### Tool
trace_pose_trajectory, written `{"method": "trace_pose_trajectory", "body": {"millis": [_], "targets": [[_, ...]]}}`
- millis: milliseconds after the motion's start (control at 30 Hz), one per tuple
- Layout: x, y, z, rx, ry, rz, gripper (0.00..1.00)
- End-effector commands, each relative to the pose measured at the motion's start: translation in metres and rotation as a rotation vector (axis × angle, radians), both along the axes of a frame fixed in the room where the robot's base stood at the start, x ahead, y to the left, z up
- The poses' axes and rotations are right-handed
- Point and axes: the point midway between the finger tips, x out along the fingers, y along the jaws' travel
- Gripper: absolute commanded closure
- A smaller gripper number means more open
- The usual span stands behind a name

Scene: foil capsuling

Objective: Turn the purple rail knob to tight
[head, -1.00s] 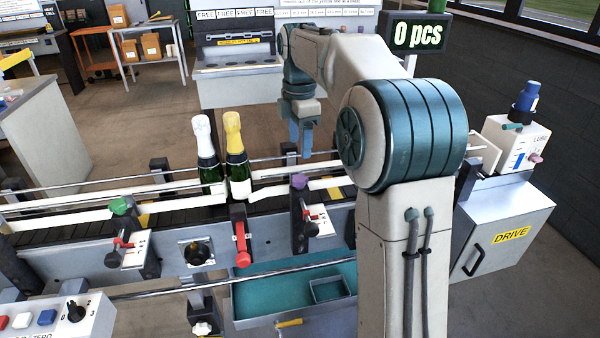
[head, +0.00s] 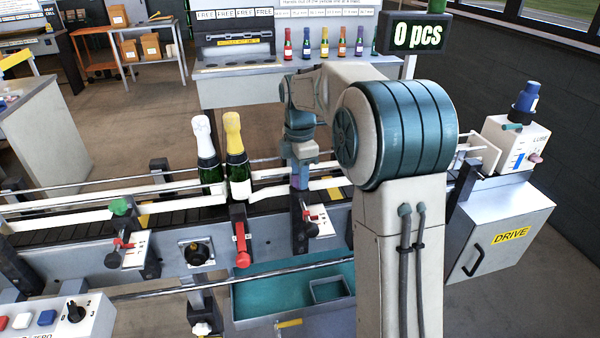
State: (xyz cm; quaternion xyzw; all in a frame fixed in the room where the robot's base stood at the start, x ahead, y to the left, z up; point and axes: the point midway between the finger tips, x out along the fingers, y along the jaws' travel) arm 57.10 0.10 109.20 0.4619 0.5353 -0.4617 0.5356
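The purple rail knob (head: 299,184) sits on top of a dark bracket on the near side of the conveyor, right of the two bottles. Only a little purple shows, since my gripper (head: 299,177) covers most of it. My gripper points down with its blue fingers at the knob. Whether the fingers are open or closed on the knob is too small to tell. A scale plate with a red pointer (head: 312,218) is beside the bracket.
A bottle with a white top (head: 207,160) and one with a gold top (head: 237,160) stand on the conveyor left of my gripper. A red lever (head: 241,245) and a green knob (head: 121,206) are farther left. Guide rails run along the belt.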

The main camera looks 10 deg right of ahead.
Motion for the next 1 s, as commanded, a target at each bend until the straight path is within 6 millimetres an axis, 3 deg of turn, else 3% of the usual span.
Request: {"method": "trace_pose_trajectory", "body": {"millis": [467,1000], "targets": [[-0.0001,0.0001,0.0008,0.0,0.001,-0.059,0.87],[-0.0002,0.0002,0.0013,-0.001,0.0,-0.497,0.87]]}}
